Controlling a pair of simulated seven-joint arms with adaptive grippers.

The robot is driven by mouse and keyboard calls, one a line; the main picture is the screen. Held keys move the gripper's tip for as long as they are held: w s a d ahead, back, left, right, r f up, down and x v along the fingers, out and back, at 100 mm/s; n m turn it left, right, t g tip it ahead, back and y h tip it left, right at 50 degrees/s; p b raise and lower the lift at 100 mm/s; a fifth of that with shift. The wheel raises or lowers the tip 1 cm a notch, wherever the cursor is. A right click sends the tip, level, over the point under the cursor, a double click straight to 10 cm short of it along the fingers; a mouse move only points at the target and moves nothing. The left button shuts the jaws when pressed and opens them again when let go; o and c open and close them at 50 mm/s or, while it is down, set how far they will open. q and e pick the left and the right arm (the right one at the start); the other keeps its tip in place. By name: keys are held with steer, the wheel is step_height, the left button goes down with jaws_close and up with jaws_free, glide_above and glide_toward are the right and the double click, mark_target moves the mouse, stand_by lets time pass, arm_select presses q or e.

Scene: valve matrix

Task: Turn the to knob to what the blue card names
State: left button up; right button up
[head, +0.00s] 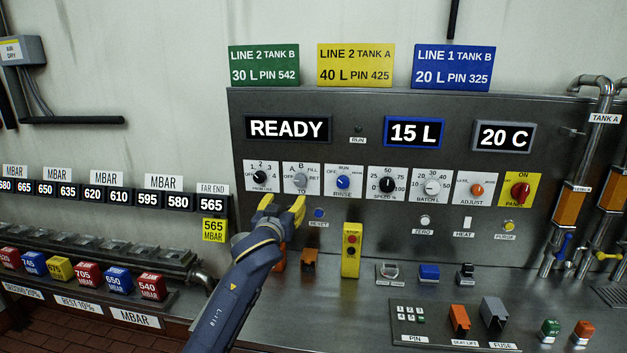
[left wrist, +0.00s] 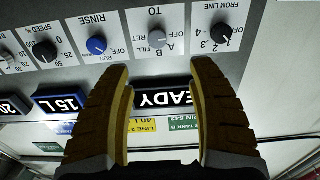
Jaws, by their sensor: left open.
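The blue card (head: 453,67) stands on top of the panel at the right and reads LINE 1 TANK B, 20 L, PIN 325. The TO knob (head: 300,180) is a small grey dial on a white plate marked OFF, A, B, FILL and RET. I cannot clearly tell where its pointer stands. My left gripper (head: 283,206) is open and empty, just below and in front of the knob plates. In the left wrist view, upside down, the TO knob (left wrist: 157,38) lies beyond the gap between the open yellow fingers (left wrist: 161,68), apart from them. My right gripper is not in view.
The FROM LINE knob (head: 260,178) and the blue RINSE knob (head: 343,182) flank the TO knob closely. The display (head: 289,129) reads READY. Green (head: 264,65) and yellow (head: 356,65) cards stand beside the blue one. A yellow button box (head: 351,250) stands right of my gripper.

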mark_target(299, 180)
arm_select(q)
steer(key=w, duration=0.5)
steer(key=w+d, duration=0.1)
steer(key=w, duration=1.1)
steer(key=shift+w+d+r, duration=0.15)
steer(key=shift+d+r, duration=0.1)
steer(key=shift+d, duration=0.05)
steer(key=shift+c, duration=0.2)
steer(key=c, duration=1.2)
